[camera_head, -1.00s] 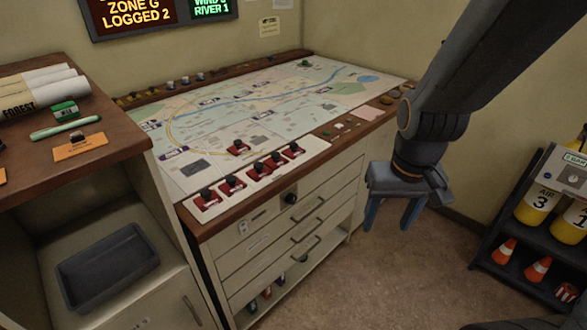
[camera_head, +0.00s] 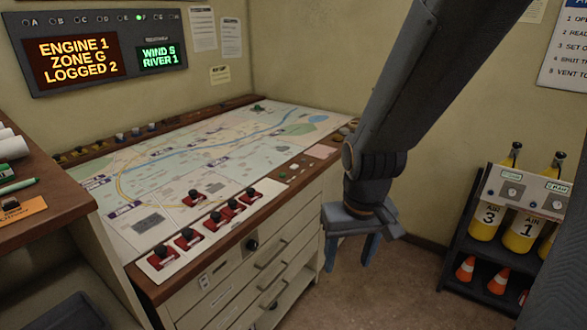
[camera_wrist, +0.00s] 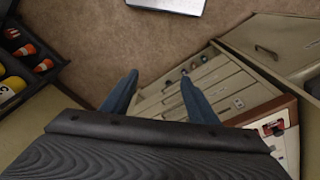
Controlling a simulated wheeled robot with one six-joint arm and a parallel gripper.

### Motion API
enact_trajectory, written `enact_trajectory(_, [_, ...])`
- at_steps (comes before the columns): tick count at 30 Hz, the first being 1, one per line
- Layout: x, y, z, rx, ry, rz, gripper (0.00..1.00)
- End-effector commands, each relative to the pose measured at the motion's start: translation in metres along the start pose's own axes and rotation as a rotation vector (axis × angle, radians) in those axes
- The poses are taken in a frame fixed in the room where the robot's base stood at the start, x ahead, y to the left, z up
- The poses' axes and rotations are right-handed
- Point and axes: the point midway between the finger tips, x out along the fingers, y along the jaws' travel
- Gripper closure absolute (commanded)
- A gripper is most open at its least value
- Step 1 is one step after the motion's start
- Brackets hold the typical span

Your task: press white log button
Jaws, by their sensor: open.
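The dispatch console (camera_head: 150,290) has a sloping map top and a wooden front rim. Several small buttons (camera_head: 283,178) sit on the right part of that rim. They are too small to tell for sure which is the white log button. My gripper (camera_head: 350,262) is open and empty, with its fingers pointing down, in front of and to the right of the console's drawers. In the wrist view my gripper (camera_wrist: 159,80) has its two blue fingers apart with nothing between them; the console's drawers show beyond the right finger.
Red-based switches (camera_head: 213,222) with black knobs stand along the map's front. A rack (camera_head: 478,255) with air bottles and cones stands at right. The floor (camera_head: 375,300) between is clear.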

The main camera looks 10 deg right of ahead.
Motion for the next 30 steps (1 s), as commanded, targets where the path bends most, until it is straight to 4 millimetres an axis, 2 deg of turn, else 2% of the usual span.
enact_trajectory(8, [0.0,0.0,0.0,0.0,0.0,0.0,0.46])
enact_trajectory(15, [0.0,0.0,0.0,0.0,0.0,0.0,0.86])
enact_trajectory(18, [0.0,0.0,0.0,0.0,0.0,0.0,1.0])
enact_trajectory(30, [0.0,0.0,0.0,0.0,0.0,0.0,1.0])
